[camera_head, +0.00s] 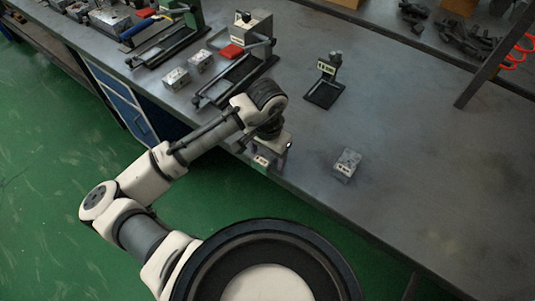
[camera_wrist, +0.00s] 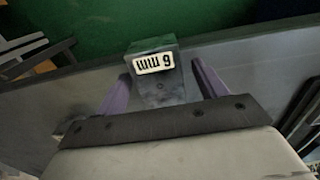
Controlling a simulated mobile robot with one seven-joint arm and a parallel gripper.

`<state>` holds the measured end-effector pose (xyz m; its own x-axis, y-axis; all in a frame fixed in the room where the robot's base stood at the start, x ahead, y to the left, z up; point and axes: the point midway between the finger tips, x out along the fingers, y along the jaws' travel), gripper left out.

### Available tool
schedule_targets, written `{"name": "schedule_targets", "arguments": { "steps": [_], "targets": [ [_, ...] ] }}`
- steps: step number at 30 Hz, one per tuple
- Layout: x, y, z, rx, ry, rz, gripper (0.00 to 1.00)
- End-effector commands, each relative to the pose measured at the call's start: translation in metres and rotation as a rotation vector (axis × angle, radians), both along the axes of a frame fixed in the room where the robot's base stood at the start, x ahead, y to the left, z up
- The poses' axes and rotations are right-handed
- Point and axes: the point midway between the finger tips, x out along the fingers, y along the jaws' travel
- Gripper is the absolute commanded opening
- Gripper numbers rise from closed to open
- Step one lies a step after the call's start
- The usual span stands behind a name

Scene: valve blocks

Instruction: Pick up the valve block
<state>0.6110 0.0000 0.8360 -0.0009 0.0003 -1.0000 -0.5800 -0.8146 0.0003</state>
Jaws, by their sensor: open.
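A grey valve block (camera_wrist: 160,92) with a white label reading "6 mm", upside down in the wrist view, stands near the table's front edge. My gripper (camera_wrist: 161,72) is open, with one purple finger on each side of this block; a gap shows beside it. In the head view my gripper (camera_head: 268,150) is at the front edge, and the labelled face of a block (camera_head: 263,161) shows just below it, the rest mostly hidden. Another valve block (camera_head: 347,164) lies to the right. Two more blocks, one left (camera_head: 176,78) and one right (camera_head: 200,61), sit at the back left.
The grey table (camera_head: 430,180) is largely clear on the right. Black fixtures (camera_head: 240,75) stand left of centre. A small black stand (camera_head: 325,85) is behind the block area. A dark post (camera_head: 490,65) rises at the right. Green floor (camera_head: 60,180) lies in front.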

Motion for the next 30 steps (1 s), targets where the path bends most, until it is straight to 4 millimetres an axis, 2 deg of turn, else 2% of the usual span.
{"name": "schedule_targets", "arguments": {
  "steps": [7,22,30],
  "targets": [
    [0.0000,0.0000,-0.0015,0.000,0.000,0.000,0.70],
    [0.0002,-0.0001,-0.0007,-0.001,-0.001,0.000,0.05],
    [0.0004,-0.0002,0.0018,0.000,-0.002,0.000,0.05]
  ]
}}
